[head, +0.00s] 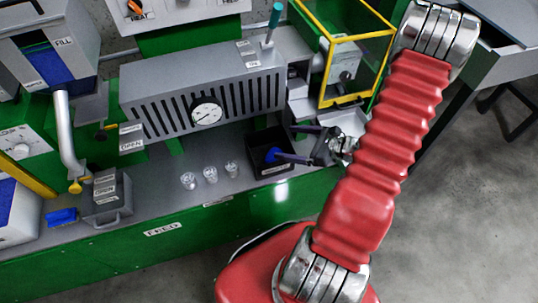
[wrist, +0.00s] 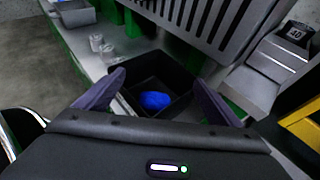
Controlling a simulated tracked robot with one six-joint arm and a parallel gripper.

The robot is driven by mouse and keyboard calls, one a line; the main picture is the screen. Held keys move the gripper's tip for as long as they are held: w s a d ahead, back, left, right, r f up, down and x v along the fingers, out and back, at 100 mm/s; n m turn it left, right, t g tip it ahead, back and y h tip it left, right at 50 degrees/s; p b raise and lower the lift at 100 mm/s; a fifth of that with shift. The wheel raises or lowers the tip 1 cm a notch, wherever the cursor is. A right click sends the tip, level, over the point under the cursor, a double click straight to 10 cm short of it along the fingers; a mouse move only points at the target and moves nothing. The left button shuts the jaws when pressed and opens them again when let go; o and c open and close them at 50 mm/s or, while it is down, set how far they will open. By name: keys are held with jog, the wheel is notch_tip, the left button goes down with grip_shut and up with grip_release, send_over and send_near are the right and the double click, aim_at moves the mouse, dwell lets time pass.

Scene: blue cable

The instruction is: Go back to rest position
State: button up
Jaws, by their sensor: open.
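My gripper (head: 291,143) is open, at the end of my red arm. In the head view its fingers reach left over a small black open box (head: 272,170) on the grey bench. In the wrist view the two dark fingers (wrist: 158,98) stand apart on either side of the box (wrist: 178,78). A blue object (wrist: 156,101) lies inside the box, between and beyond the fingertips. The blue object also shows in the head view (head: 272,155), partly hidden by a finger. Nothing is held. I cannot tell whether the blue object is a cable.
A grey slotted machine with a dial (head: 206,113) stands behind the box. Several small clear glasses (head: 210,175) stand left of it. A yellow-framed guard (head: 328,70) is close on the right. A blue block (head: 62,216) lies at the bench's left. Open floor is at right.

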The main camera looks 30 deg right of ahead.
dwell(0.6)
jog(key=s+a+r+n+g, duration=0.6)
jog(key=s+a+n+g, duration=0.4)
jog(key=n, duration=0.4)
jog(key=a+r+n+t+h, duration=0.1)
jog(key=a+r+n+h, duration=0.1)
jog(key=r+n, duration=0.3)
jog(key=a+r+n+t+h, duration=0.2)
jog(key=a+r+n, duration=0.3)
jog(key=r, duration=0.5)
jog(key=s+a+r+n+t+h, duration=0.1)
jog(key=a+r+n+h, duration=0.2)
jog(key=r, duration=0.5)
jog(key=shift+a+r+n, duration=0.3)
jog(key=shift+a+n, duration=0.3)
jog(key=shift+n, duration=0.6)
jog(key=shift+a, duration=0.1)
